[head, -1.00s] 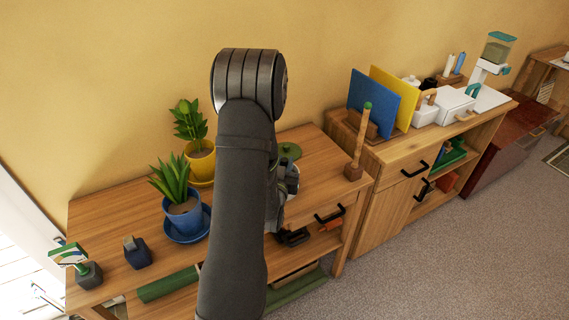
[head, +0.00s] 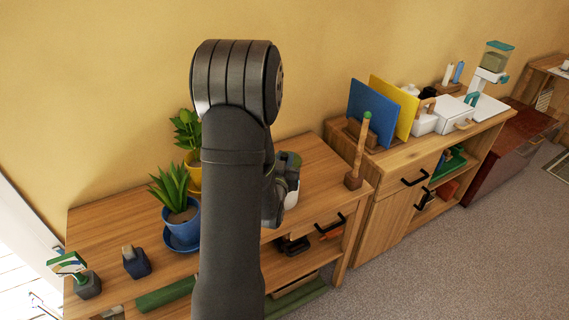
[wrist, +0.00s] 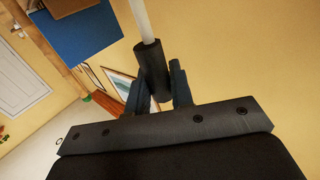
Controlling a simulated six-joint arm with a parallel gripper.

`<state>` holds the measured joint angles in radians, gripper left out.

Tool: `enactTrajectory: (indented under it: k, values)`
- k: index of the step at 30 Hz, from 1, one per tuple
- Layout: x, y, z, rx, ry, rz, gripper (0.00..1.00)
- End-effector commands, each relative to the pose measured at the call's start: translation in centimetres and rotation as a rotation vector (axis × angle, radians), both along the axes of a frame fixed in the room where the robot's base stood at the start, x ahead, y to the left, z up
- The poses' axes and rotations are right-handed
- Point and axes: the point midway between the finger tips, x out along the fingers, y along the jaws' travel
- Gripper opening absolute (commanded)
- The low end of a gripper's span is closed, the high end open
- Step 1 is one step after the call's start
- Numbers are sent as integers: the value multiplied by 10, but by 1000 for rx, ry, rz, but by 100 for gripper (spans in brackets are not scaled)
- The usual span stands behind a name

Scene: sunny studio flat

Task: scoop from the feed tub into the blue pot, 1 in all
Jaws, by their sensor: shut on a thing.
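In the wrist view my gripper (wrist: 158,86) is shut on the dark handle (wrist: 151,65) of a tool with a pale shaft (wrist: 142,20). The tool's far end is out of that view, so I cannot see whether it carries anything. In the head view the gripper and tool are hidden behind my arm. The blue pot (head: 183,224) stands on a blue saucer on the near wooden table, left of my arm, with a spiky green plant in it. I cannot make out the feed tub; my arm covers the middle of the table.
A yellow pot (head: 195,176) with a leafy plant stands behind the blue one, partly covered by my arm. A small dark-blue object (head: 136,262) sits at the table's left. A wooden stick on a block (head: 360,150) stands at the right end. Blue and yellow boards (head: 373,113) stand beyond.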

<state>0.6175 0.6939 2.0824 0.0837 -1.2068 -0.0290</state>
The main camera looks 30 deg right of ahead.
Motion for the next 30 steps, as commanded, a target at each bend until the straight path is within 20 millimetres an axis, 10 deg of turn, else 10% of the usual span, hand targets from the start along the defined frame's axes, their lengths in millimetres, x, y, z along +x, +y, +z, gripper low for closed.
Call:
enactTrajectory:
  k: [30]
  values:
    - [0,0,44,0,0,0,0]
